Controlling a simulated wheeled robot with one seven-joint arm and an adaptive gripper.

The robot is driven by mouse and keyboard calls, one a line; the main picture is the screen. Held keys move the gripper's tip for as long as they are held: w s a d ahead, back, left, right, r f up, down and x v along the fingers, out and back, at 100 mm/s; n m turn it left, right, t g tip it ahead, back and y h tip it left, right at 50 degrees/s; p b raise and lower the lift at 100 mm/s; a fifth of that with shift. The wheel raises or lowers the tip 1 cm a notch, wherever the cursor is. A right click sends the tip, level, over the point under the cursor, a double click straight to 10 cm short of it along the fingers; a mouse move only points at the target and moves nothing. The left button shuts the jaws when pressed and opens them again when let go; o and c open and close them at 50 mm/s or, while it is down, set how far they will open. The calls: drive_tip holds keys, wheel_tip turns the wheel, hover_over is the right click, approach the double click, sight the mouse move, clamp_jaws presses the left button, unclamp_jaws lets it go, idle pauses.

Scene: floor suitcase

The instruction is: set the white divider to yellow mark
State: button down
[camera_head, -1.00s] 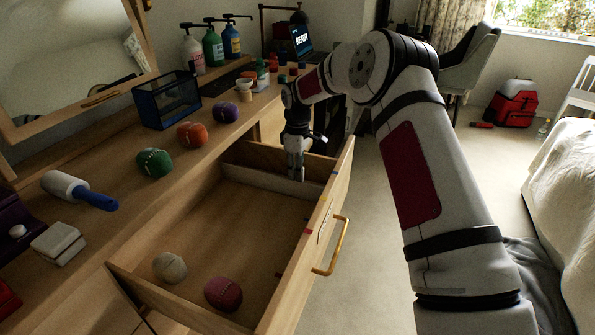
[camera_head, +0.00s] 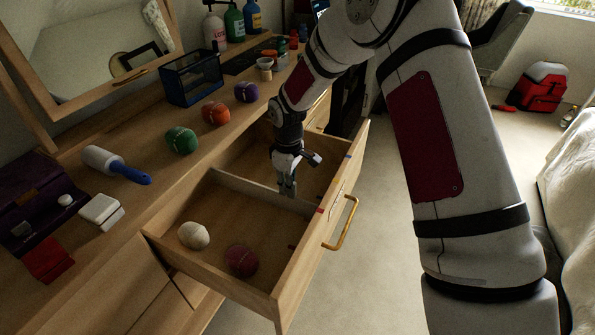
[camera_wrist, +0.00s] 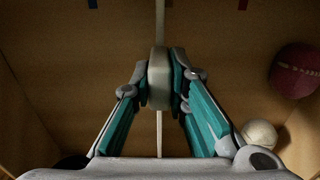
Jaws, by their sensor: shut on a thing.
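The white divider (camera_head: 245,196) stands across the open drawer, between its far and near parts. My gripper (camera_head: 287,190) reaches down into the drawer at the divider. In the wrist view the divider is a thin pale strip (camera_wrist: 159,130), and my gripper (camera_wrist: 160,80) is shut on its thicker grip piece. A red mark (camera_head: 319,211) and a blue mark (camera_head: 348,156) show on the drawer's front wall. I cannot make out a yellow mark.
A white ball (camera_head: 194,235) and a crimson ball (camera_head: 241,261) lie in the near compartment. The drawer front has a brass handle (camera_head: 350,222). Green (camera_head: 181,140), orange (camera_head: 215,112) and purple (camera_head: 247,92) balls and a lint roller (camera_head: 116,165) are on the desk.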

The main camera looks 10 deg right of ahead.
drive_tip(key=shift+s+a, duration=0.35)
drive_tip(key=shift+s, duration=0.1)
drive_tip(key=c, duration=1.6)
unclamp_jaws()
drive_tip(key=shift+o, duration=0.2)
wheel_tip(320, 180, up, 12)
